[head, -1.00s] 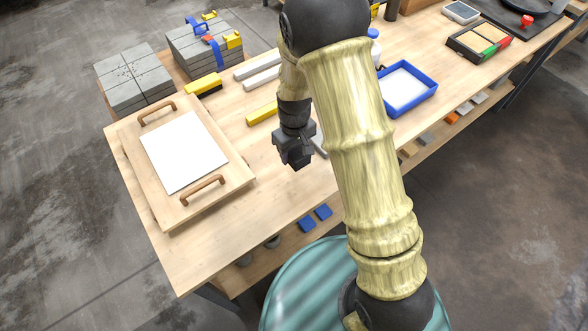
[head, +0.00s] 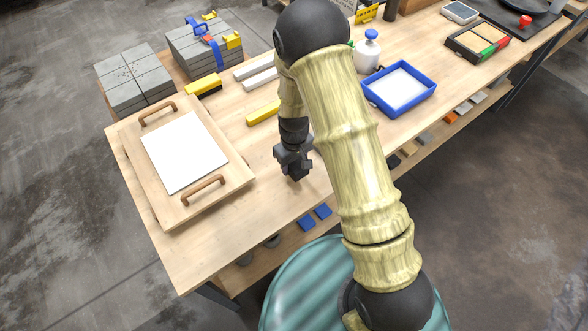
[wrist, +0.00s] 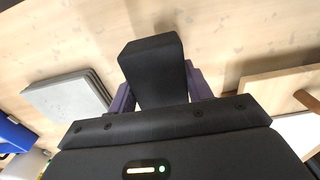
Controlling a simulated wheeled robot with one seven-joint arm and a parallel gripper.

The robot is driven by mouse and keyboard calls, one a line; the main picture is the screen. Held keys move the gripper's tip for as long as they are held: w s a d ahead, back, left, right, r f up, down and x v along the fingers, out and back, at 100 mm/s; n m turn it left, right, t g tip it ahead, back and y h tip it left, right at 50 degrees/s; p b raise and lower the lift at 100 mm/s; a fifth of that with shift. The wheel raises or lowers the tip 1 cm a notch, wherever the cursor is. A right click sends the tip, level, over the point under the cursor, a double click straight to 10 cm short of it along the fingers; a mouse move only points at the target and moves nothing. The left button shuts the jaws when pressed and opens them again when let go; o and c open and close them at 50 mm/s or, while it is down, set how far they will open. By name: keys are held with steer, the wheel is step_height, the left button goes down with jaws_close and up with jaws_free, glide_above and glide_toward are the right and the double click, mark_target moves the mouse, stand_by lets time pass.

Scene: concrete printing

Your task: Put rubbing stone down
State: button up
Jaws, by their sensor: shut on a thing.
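The rubbing stone (wrist: 154,66) is a dark, nearly black block held between the purple fingers of my gripper (wrist: 160,92) in the wrist view. In the head view my gripper (head: 294,164) is over the wooden table (head: 270,195), right of the wooden tray, with the dark stone (head: 296,174) at its lower end. The gripper is shut on the stone. The stone appears close to the tabletop, but I cannot tell whether it touches.
The wooden tray (head: 235,178) with a white sheet (head: 184,152) lies to the left. A yellow bar (head: 263,113) and a blue tray (head: 372,96) are farther back. Bare tabletop surrounds the stone.

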steer(key=shift+f+p, duration=0.35)
steer(key=shift+f, duration=1.7)
steer(key=shift+f, duration=0.25)
steer(key=o, duration=0.9)
steer(key=shift+o, duration=0.2)
steer(key=shift+s, duration=0.1)
steer(key=shift+a+r, duration=0.15)
steer(key=shift+r, duration=0.25)
step_height(320, 180, up, 12)
steer(key=shift+f+b, duration=0.15)
steer(key=shift+b, duration=0.8)
